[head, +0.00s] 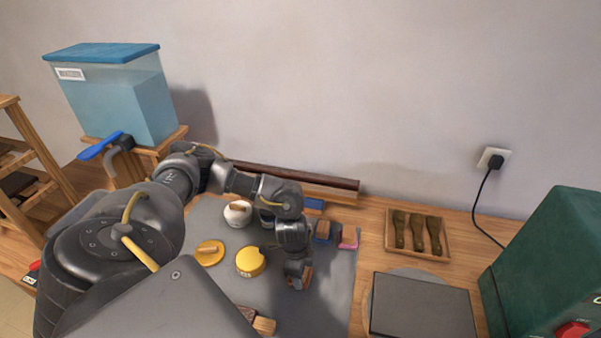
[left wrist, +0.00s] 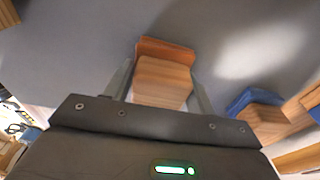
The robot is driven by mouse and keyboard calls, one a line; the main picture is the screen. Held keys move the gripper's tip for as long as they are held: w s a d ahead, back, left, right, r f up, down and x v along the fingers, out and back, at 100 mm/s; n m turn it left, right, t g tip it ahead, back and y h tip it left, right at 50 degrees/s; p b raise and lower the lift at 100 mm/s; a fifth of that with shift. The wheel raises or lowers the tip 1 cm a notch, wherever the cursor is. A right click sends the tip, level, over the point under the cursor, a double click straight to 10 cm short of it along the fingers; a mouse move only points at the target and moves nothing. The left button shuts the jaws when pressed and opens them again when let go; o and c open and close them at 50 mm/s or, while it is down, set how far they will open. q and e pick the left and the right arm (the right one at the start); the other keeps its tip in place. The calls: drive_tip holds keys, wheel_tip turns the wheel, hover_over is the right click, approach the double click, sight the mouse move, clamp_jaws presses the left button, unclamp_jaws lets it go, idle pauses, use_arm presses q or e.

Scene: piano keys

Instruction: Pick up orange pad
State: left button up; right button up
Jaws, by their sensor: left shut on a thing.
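The orange pad (left wrist: 165,47) has a wooden grip block (left wrist: 162,80) and shows between the fingers in the left wrist view. In the head view only a small part of the orange pad (head: 307,278) shows beside the fingers. My left gripper (head: 298,281) points down over the grey mat and is shut on the pad's wooden block; its fingers (left wrist: 160,88) sit on either side of it. I cannot tell whether the pad touches the mat or hangs just above it. My right gripper is not in view.
The grey mat (head: 330,300) holds a blue pad (head: 322,230), a pink pad (head: 349,239), a round yellow tin (head: 250,262), a yellow pad (head: 208,254) and a white pot (head: 237,216). A tool tray (head: 417,252), a dark flat box (head: 421,306) and a green machine (head: 550,265) stand right.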

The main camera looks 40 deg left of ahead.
use_arm(q)
drive_tip(key=shift+r, duration=0.25)
wheel_tip(320, 180, up, 2)
drive_tip(key=shift+w+r+b, duration=0.1)
drive_tip(key=shift+r+b, duration=0.05)
drive_tip(key=shift+b, duration=0.25)
drive_tip(key=s+d+r+p, duration=0.4)
drive_tip(key=s+d+r, duration=0.5)
drive_tip(key=s+r, duration=0.1)
drive_tip(key=shift+s+p, duration=0.3)
drive_tip(key=shift+s, duration=0.25)
drive_tip(key=shift+a+r, duration=0.1)
drive_tip(key=o, duration=0.4)
drive_tip(key=shift+c, duration=1.5)
